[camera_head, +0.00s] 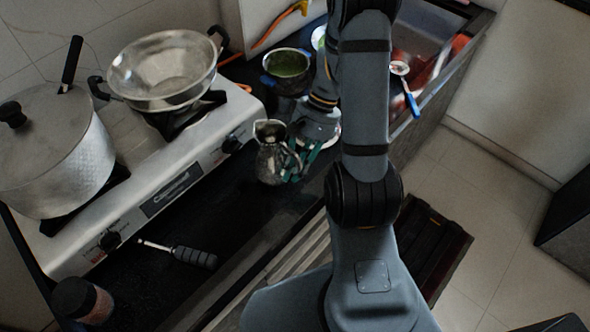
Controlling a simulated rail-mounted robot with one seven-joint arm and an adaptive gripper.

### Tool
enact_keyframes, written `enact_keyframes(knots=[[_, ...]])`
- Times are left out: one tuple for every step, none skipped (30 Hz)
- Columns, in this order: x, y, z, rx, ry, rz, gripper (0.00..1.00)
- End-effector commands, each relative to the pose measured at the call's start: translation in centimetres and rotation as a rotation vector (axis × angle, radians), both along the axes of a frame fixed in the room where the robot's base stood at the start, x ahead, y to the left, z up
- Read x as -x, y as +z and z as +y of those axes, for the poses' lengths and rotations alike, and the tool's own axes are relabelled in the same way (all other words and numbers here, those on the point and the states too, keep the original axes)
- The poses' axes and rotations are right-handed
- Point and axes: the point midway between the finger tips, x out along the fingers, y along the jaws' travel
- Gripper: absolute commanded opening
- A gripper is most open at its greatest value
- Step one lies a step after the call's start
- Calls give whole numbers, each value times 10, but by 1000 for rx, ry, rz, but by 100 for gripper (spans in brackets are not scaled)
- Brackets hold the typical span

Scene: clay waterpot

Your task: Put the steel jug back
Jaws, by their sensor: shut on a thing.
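The steel jug (268,160) is small, shiny and grey, with a spout at its upper left. It appears upright at the dark counter (240,195), just right of the stove. My gripper (291,165) is at the jug's right side, with its greenish fingers shut on the handle side. The exact grip is small and partly hidden by the gripper. I cannot tell whether the jug's base touches the counter.
The gas stove (170,190) carries a large lidded pot (55,150) and a steel wok (160,75). A pot with green contents (287,68) stands behind the jug. The sink (425,40) is at the right.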

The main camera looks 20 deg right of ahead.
Motion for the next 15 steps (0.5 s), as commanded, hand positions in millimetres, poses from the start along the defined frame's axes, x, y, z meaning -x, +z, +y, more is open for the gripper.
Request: enact_keyframes(knots=[[0, 1, 0, -1, -1, -1, 0], [0, 1, 0, -1, -1, -1, 0], [0, 1, 0, -1, -1, -1, 0], [0, 1, 0, -1, -1, -1, 0], [0, 0, 0, -1, -1, -1, 0], [0, -1, 0, -1, -1, -1, 0], [0, -2, 0, -1, -1, -1, 0], [0, -3, 0, -1, -1, -1, 0], [0, -3, 0, -1, 0, 0, 15], [0, -2, 0, -1, -1, -1, 17], [0, -2, 0, -1, 0, 0, 18], [0, -2, 0, -1, 0, 0, 21], [0, -2, 0, -1, 0, 0, 22], [0, -2, 0, -1, 0, 0, 24], [0, -2, 0, -1, 0, 0, 27]])
